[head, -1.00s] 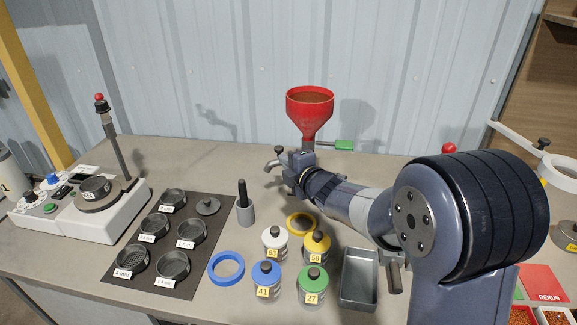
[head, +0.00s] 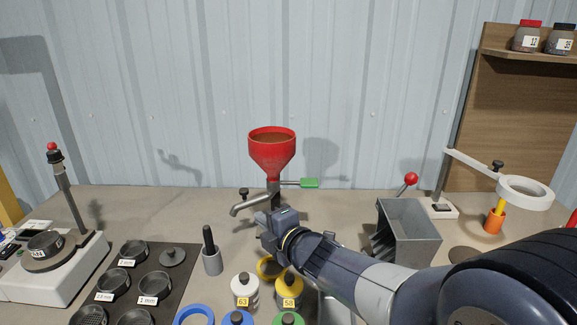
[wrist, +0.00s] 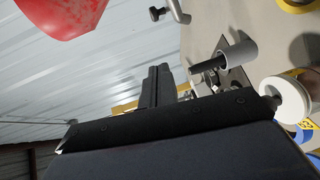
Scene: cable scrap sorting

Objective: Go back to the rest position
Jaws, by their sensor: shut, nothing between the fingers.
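My gripper (head: 268,222) is in front of and below the red funnel (head: 272,152), over the workbench, with nothing visible in it. In the wrist view its dark fingers (wrist: 155,88) lie close together, shut. The red funnel also shows at the top left of the wrist view (wrist: 65,15). The funnel holds brown material and has a metal spout (head: 247,203) and a green handle (head: 310,183). My arm reaches in from the lower right and covers part of the bench.
Bottles 63 (head: 245,290) and 58 (head: 288,290) stand just below the gripper. A grey holder with a black-handled tool (head: 212,260) is to the left. Sieves lie on a dark mat (head: 185,262). A metal splitter box (head: 415,240) is at right. The bench behind the holder is clear.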

